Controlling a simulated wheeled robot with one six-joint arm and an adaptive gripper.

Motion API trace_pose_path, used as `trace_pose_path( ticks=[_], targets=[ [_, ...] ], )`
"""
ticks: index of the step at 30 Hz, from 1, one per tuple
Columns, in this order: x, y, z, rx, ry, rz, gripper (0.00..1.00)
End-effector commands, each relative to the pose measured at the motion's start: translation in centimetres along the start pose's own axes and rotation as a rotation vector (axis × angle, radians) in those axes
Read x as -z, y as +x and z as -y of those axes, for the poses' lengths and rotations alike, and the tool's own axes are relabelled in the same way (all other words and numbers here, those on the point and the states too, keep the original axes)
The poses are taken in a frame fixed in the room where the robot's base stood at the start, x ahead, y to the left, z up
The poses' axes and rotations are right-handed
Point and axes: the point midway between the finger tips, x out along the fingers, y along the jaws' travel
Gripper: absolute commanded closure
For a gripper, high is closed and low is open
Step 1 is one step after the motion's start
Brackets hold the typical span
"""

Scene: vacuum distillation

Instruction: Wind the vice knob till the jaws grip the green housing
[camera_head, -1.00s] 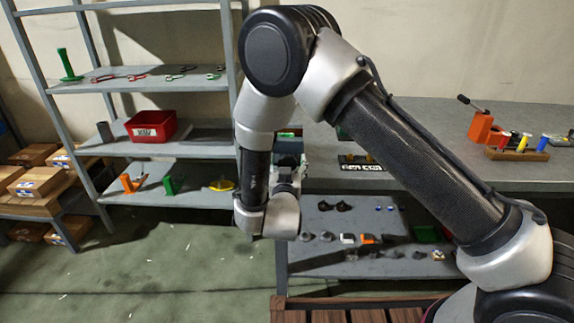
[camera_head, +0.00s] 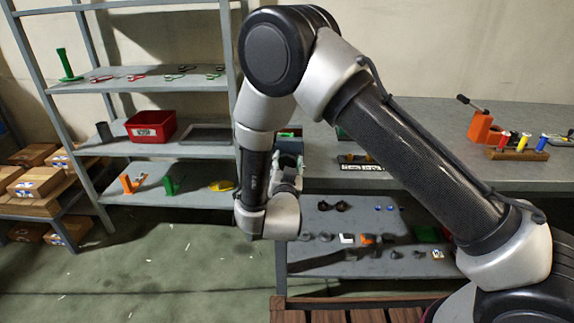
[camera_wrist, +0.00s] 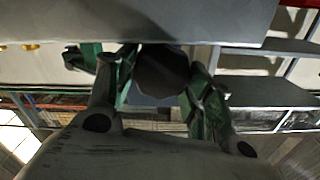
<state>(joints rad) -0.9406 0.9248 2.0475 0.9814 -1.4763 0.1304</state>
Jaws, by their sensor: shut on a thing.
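My gripper (camera_wrist: 160,88) is shut on a dark, many-sided knob (camera_wrist: 162,70), which sits between its two green-looking fingers in the wrist view. I take this to be the vice knob. A grey slab (camera_wrist: 150,20) fills the top of the wrist view, just beyond the knob. In the head view my gripper (camera_head: 289,170) is at the left end of the workbench, partly behind my arm. A small green patch (camera_head: 288,134) shows just above it, perhaps the green housing. The vice jaws are hidden, and I cannot tell whether they touch the housing.
The workbench (camera_head: 420,120) runs right, with an orange tool (camera_head: 484,127) and a wooden rack (camera_head: 517,153) on it. A lower shelf (camera_head: 345,265) holds small parts. A shelving unit (camera_head: 180,150) with a red bin (camera_head: 151,127) stands left.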

Motion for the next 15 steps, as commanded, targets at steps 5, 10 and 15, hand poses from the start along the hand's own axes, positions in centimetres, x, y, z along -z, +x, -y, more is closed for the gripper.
trace_pose_path(
  ticks=[5,10,15],
  targets=[
    [-0.01,-0.02,0.0,0.0,-0.002,0.0,0.27],
    [-0.01,-0.02,0.0,0.0,-0.002,0.0,0.27],
    [-0.02,-0.23,0.02,0.0,-0.002,0.001,0.27]
  ],
)
